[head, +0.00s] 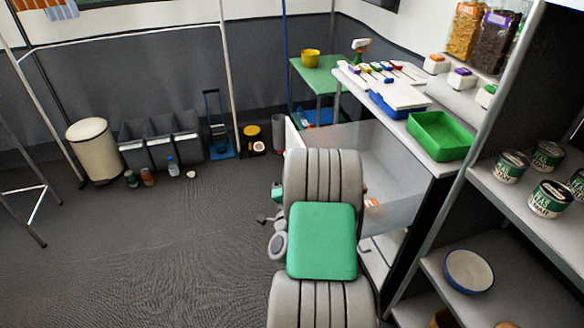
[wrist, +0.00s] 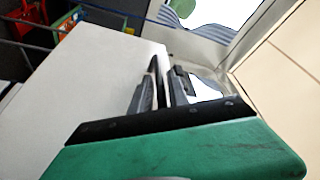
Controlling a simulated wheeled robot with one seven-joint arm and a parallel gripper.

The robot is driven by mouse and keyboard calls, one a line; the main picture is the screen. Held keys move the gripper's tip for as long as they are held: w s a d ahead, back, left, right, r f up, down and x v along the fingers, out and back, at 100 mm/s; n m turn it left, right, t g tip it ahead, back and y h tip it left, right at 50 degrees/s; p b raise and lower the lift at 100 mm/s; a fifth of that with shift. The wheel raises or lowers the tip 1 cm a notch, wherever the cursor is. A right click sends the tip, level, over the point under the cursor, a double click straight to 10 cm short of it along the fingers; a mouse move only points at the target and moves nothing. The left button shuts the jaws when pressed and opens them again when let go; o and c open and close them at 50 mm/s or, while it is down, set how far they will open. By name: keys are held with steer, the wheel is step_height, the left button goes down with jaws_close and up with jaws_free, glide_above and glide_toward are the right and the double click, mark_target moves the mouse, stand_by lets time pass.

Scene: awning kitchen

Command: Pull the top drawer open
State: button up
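The top drawer (head: 395,165) is under the white counter in the head view. It stands pulled out, with its pale interior showing and the white edge of its front (head: 293,137) to the left of my arm. My arm covers much of the drawer's near side and hides my gripper's fingertips in the head view. In the wrist view, my gripper (wrist: 165,82) has its dark fingers close together beside a plain white panel (wrist: 90,85). I cannot tell whether they pinch an edge or handle.
The counter carries a green tray (head: 440,135) and a blue bin (head: 398,98). A shelf with cans (head: 550,198) and a bowl (head: 469,271) stands close on the right. A trash can (head: 93,150) and grey bins (head: 160,140) line the back wall.

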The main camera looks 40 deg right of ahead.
steer(key=shift+o, duration=1)
steer(key=shift+a, duration=0.1)
steer(key=b+v, duration=0.1)
steer(key=v, duration=0.6)
steer(key=shift+s+a, duration=0.2)
steer(key=shift+s, duration=0.05)
steer(key=shift+f, duration=0.1)
